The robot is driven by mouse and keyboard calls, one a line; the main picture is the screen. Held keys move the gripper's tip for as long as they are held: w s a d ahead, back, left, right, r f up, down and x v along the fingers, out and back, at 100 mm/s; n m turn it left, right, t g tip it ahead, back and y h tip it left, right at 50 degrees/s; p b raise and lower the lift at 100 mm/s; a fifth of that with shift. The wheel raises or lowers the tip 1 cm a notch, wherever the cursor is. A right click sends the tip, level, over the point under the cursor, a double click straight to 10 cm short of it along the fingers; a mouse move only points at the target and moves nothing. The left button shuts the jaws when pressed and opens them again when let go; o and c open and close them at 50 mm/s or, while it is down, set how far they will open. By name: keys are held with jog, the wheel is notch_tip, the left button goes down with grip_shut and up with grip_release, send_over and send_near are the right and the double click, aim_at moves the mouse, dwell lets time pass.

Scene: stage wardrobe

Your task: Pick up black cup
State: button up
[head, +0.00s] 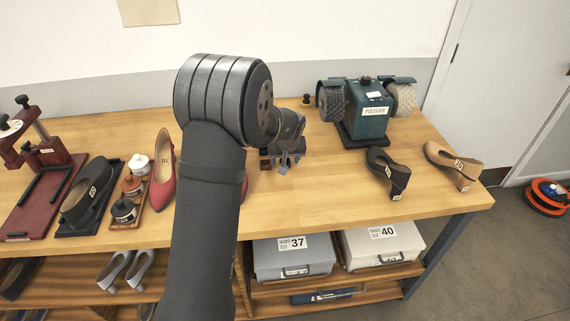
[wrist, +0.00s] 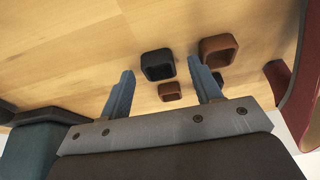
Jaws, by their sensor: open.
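The black cup (wrist: 158,65) is a small, dark, square-rimmed cup on the wooden table in the wrist view. It shows between the tips of my open gripper (wrist: 162,68), beyond the fingers. No contact shows. A larger brown cup (wrist: 219,50) stands to its right, and a smaller brown cup (wrist: 169,91) is just below it in the picture. In the head view my gripper (head: 285,164) is low over the middle of the table. The dark shapes around it there are too small and covered to tell apart.
The polisher (head: 368,112) stands right of my gripper at the back. A black shoe (head: 388,170) and a tan shoe (head: 452,165) are to the right. A red shoe (head: 163,168) and small jars are left of my arm. Table between gripper and black shoe is clear.

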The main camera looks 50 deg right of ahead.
jog(key=shift+d+f, duration=0.1)
jog(key=shift+f, duration=0.1)
jog(key=c, duration=1)
jog(key=shift+c, duration=0.2)
jog(key=shift+r, duration=0.1)
